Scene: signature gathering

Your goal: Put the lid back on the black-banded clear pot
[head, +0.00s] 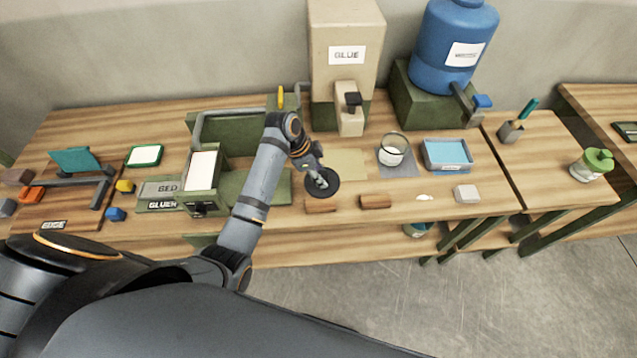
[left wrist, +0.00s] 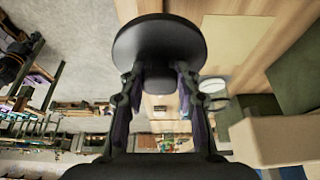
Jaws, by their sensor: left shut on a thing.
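The clear pot (head: 393,152) with a dark band at its rim stands open on a grey mat (head: 408,170), right of the middle of the bench in the head view. A round black lid (head: 330,189) is held by my left gripper (head: 316,174), to the left of the pot. In the left wrist view the lid (left wrist: 160,36) is ahead of my left gripper (left wrist: 158,78), whose fingers are shut on its knob. The lid is apart from the pot. My right gripper does not show.
A blue tray (head: 447,155) stands right of the pot, with the glue dispenser (head: 345,60) and blue tank (head: 455,45) behind. Two brown blocks (head: 375,201) lie along the front edge. A green press frame (head: 203,178) stands to the left.

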